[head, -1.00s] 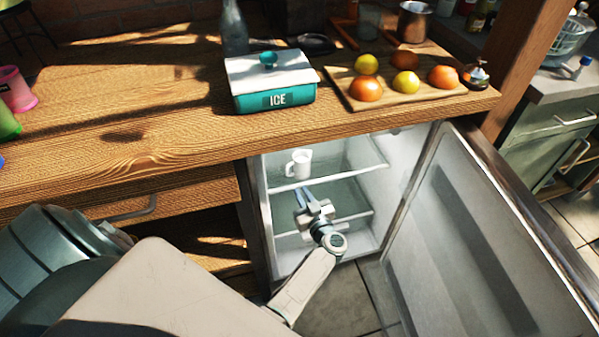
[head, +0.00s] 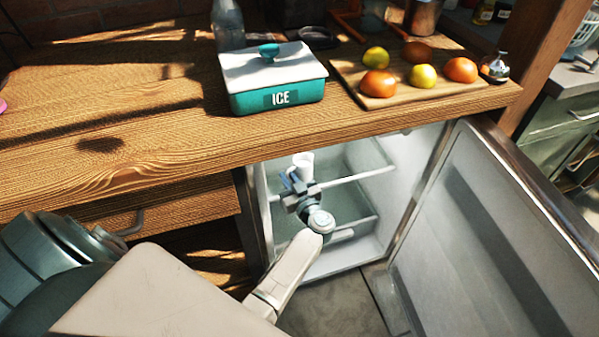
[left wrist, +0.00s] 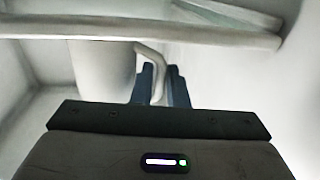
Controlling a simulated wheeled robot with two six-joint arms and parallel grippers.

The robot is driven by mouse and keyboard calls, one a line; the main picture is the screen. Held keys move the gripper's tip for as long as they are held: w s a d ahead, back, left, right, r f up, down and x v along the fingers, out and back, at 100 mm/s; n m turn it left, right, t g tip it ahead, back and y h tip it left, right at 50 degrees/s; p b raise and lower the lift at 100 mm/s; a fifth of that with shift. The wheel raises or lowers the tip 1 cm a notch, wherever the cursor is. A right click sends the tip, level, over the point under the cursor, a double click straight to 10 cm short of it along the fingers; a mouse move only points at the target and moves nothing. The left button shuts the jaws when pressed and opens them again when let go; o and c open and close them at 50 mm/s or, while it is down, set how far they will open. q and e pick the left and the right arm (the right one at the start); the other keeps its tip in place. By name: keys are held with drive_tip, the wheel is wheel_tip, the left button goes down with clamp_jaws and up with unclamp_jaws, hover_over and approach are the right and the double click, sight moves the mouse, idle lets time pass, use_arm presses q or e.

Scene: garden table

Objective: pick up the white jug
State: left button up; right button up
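The white jug (head: 304,161) stands inside the open fridge, on the upper glass shelf; its lower part is hidden behind my left gripper in the head view. My left gripper (head: 291,177) reaches into the fridge right in front of the jug. In the left wrist view the jug (left wrist: 98,70) shows with its handle toward the right. The two blue fingers of my left gripper (left wrist: 161,82) are apart, one on each side of the handle. I cannot tell whether they touch it. My right gripper is not in view.
The fridge door (head: 490,230) stands open on the right. The wooden counter (head: 150,150) lies above the fridge, with a teal ice box (head: 275,97) and a board of fruit (head: 440,88) on it. A shelf edge (left wrist: 140,30) crosses the left wrist view.

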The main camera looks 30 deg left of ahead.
use_arm(q)
drive_tip(key=shift+w+a, duration=0.2)
drive_tip(key=shift+a, duration=0.1)
clamp_jaws()
drive_tip(key=shift+r, duration=0.2)
